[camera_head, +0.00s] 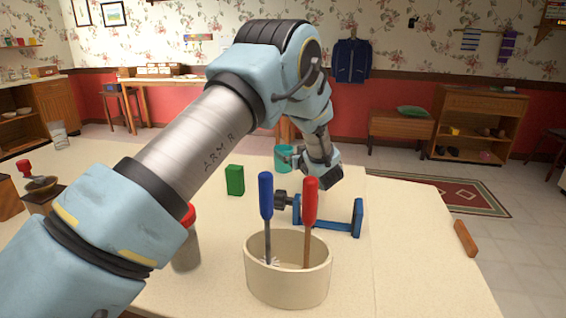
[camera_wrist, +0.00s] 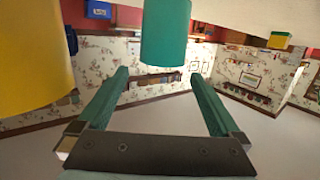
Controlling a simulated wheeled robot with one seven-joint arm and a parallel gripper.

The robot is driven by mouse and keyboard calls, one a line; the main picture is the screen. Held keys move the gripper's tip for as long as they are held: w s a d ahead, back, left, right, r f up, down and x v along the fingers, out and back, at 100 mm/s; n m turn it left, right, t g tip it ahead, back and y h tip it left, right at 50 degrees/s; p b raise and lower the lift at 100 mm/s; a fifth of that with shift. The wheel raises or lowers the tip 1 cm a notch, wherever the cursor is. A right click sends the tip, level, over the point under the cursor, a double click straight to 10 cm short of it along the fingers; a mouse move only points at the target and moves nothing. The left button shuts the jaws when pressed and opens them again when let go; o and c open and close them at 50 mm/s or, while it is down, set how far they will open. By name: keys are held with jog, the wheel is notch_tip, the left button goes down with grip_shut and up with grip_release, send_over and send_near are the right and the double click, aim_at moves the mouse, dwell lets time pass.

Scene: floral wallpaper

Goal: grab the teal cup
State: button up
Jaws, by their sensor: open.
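The teal cup (camera_head: 283,158) stands on the table near its far edge in the head view. In the wrist view the teal cup (camera_wrist: 165,30) shows at the top centre, just beyond the fingertips and roughly in line with the gap between them. My gripper (camera_head: 290,158) is at the cup in the head view, partly hidden by my own wrist. In the wrist view my gripper (camera_wrist: 165,85) is open, with its two teal fingers spread and nothing between them. I cannot tell whether a finger touches the cup.
A large yellow thing (camera_wrist: 35,50) is close on the left in the wrist view. On the table are a green block (camera_head: 235,180), a blue clamp (camera_head: 340,215), a cream holder (camera_head: 288,285) with two screwdrivers, and a red-topped container (camera_head: 187,250). The table's right part is mostly clear.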

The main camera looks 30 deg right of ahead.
aim_at(281, 147)
jog(key=p+x, duration=0.1)
jog(key=x, duration=0.6)
jog(key=shift+w+a+f+p, duration=0.1)
jog(key=shift+w+f+p, duration=0.1)
jog(key=shift+p, duration=0.15)
jog(key=c, duration=1.2)
